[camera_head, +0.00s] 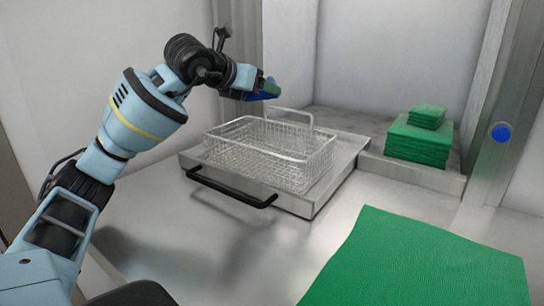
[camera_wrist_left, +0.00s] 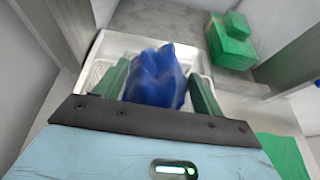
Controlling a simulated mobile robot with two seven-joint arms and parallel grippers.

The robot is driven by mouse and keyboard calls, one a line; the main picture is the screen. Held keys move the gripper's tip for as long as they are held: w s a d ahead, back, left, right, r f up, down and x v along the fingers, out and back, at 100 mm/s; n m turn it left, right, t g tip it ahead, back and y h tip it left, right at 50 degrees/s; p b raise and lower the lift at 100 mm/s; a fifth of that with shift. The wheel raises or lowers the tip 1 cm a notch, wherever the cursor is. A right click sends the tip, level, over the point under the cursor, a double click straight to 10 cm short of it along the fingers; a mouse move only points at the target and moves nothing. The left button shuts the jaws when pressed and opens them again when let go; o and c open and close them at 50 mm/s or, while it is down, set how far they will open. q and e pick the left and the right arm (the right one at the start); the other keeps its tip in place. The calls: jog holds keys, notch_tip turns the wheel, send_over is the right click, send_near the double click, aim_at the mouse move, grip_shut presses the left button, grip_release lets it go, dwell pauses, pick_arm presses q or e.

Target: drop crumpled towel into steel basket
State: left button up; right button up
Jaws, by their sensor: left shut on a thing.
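The crumpled towel is blue; it shows in the left wrist view (camera_wrist_left: 158,76) between the green fingers of my left gripper (camera_wrist_left: 160,88). In the head view only a small part of the towel (camera_head: 262,96) shows at the end of my left gripper (camera_head: 268,88), which is shut on it. The steel basket (camera_head: 270,150) is a wire basket with a raised handle, standing on a steel tray. My left gripper holds the towel above the back left part of the basket. The towel hides part of the basket (camera_wrist_left: 98,65) in the left wrist view. My right gripper is not in view.
The steel tray (camera_head: 315,197) has a black front handle (camera_head: 230,190). Stacked green towels (camera_head: 418,145) stand on a ledge at the right, beside a post with a blue button (camera_head: 501,132). A flat green cloth (camera_head: 420,265) lies front right. The steel counter at front left is clear.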

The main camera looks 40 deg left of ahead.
pick_arm(q)
jog(key=shift+f, duration=0.25)
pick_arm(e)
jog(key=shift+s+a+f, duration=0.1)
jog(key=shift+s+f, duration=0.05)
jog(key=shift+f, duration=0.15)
pick_arm(q)
jog(key=shift+r, duration=0.1)
jog(key=o, duration=1.1)
jog(key=shift+s, duration=0.1)
jog(key=b+v, duration=0.1)
jog(key=v, duration=0.6)
jog(key=shift+s+r, duration=0.1)
jog(key=shift+s, duration=0.3)
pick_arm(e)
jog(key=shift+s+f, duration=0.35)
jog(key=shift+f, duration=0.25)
